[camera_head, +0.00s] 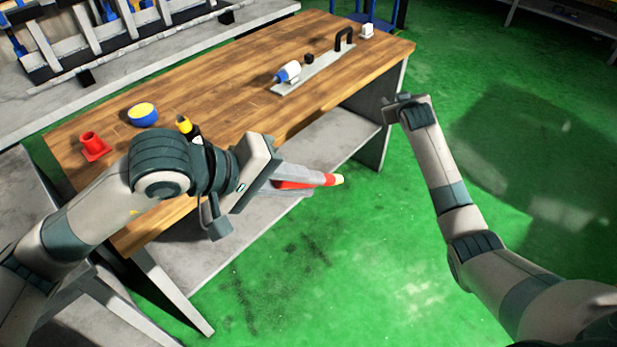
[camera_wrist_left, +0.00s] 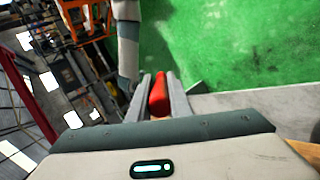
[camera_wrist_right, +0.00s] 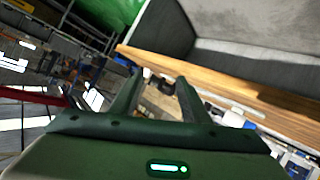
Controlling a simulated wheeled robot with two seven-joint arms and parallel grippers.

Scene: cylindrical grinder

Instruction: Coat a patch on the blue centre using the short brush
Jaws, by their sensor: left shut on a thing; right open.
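My left gripper (camera_head: 306,181) is shut on a red brush (camera_head: 322,181) with a pale yellow end. It holds the brush off the bench's front edge, pointing right. In the left wrist view the red brush (camera_wrist_left: 158,95) sits between the two fingers. A white cylinder with a blue end, likely the blue centre (camera_head: 281,76), lies on a grey plate (camera_head: 315,70) at the far part of the bench, apart from both grippers. My right gripper (camera_head: 403,100) is beside the bench's right end. In the right wrist view its fingers (camera_wrist_right: 158,88) are apart and empty.
The plate has a black handle (camera_head: 345,38). A small white block (camera_head: 367,30) stands behind. The bench middle is clear.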

